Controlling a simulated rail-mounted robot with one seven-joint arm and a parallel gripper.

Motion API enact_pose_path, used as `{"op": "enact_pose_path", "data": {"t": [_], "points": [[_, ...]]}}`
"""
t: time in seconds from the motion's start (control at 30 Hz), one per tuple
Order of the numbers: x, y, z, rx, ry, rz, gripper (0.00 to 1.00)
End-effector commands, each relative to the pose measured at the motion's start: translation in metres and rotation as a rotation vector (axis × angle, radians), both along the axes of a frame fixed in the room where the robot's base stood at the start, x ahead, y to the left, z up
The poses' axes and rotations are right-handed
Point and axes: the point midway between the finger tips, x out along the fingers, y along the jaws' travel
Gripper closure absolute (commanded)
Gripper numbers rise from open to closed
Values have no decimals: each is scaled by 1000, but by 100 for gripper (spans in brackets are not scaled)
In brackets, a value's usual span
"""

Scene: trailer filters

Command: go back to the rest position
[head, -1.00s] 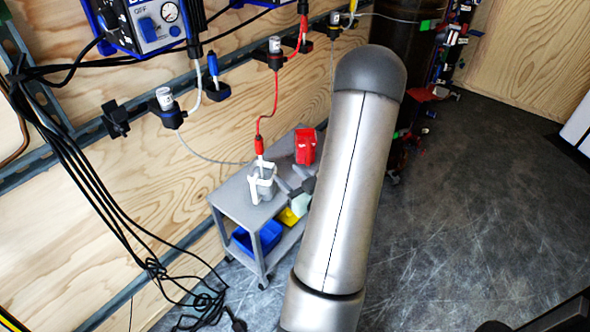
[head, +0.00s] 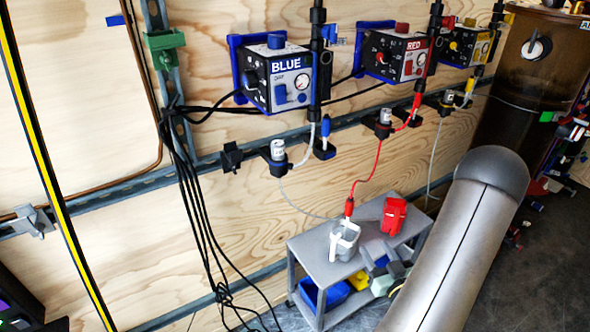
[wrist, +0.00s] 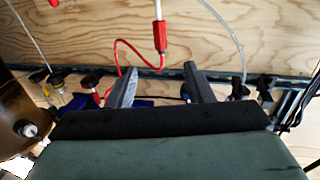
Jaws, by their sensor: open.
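My gripper (wrist: 160,88) shows in the wrist view with its two grey fingers apart and nothing held between them. Plywood wall and a red hose (wrist: 125,45) show beyond the fingers. In the head view my gripper (head: 385,262) is partly hidden by my arm, and its fingers appear in front of the right part of the grey cart (head: 310,262). I cannot tell its exact height or whether it touches the cart. A grey container with a white handle (head: 344,240) stands on the cart top, left of my gripper. The red connector (head: 349,207) is at this container.
A red holder (head: 393,215) stands on the cart, with a blue bin (head: 323,294) below. The blue (head: 278,80), red (head: 397,54) and yellow (head: 468,46) units hang on the wall. Black cables (head: 200,220) hang left of the cart. A dark tank (head: 510,90) stands right.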

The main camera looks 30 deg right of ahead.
Motion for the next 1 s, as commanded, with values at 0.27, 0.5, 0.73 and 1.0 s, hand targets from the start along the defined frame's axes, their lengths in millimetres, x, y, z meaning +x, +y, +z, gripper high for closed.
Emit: {"op": "enact_pose_path", "data": {"t": [0.27, 0.5, 0.73, 1.0], "points": [[20, 7, 14, -35, 98, 32, 53], [76, 37, 66, -141, 520, 69, 53], [80, 95, 144, -136, 887, 23, 53], [13, 210, 248, 7, 1257, 49, 53]]}}
